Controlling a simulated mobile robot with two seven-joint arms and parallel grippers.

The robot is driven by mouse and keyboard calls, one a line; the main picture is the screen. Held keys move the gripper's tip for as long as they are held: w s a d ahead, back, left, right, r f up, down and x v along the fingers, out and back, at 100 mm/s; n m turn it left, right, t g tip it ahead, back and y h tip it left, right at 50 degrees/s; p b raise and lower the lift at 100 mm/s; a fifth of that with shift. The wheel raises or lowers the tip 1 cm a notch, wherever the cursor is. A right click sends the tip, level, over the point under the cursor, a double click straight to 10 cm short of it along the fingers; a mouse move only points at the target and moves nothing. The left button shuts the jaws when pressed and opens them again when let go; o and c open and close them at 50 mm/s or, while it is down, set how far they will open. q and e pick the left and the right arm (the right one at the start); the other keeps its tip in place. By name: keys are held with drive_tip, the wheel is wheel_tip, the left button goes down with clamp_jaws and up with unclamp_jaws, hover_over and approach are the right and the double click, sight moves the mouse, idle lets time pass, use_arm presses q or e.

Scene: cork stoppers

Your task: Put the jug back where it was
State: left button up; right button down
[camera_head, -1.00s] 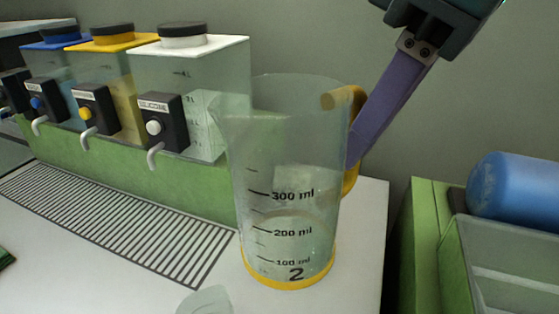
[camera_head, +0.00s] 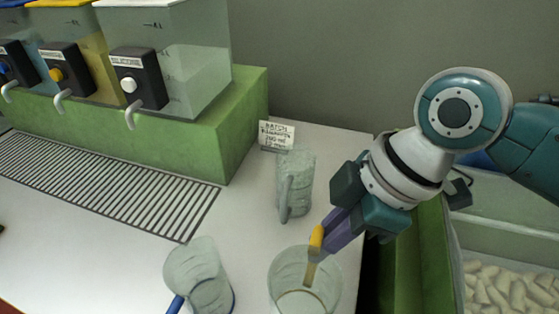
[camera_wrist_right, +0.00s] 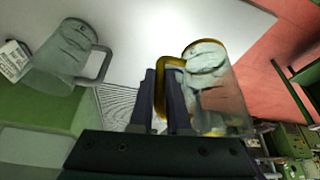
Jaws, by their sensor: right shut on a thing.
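The clear jug with the yellow handle (camera_head: 303,294) is at the bottom centre of the head view, its lower part cut off by the frame edge. My right gripper (camera_head: 334,237) is shut on its yellow handle. In the right wrist view the jug (camera_wrist_right: 217,97) hangs beside my right fingers (camera_wrist_right: 165,98), which grip the handle (camera_wrist_right: 172,64). Whether its base touches the white worktop cannot be told. My left gripper is out of view.
A clear jug (camera_head: 296,182) stands behind, near a printed card (camera_head: 277,136). Another clear jug with a blue handle (camera_head: 195,270) is at the left. Dispensers (camera_head: 165,50) stand on a green block above a grating (camera_head: 110,185). A bin of corks (camera_head: 505,290) is at right.

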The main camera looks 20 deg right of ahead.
drive_tip(key=shift+f+b, duration=0.6)
drive_tip(key=shift+f, duration=2.5)
drive_tip(key=shift+f, duration=0.3)
drive_tip(key=c, duration=0.9)
unclamp_jaws()
drive_tip(key=shift+r, duration=0.1)
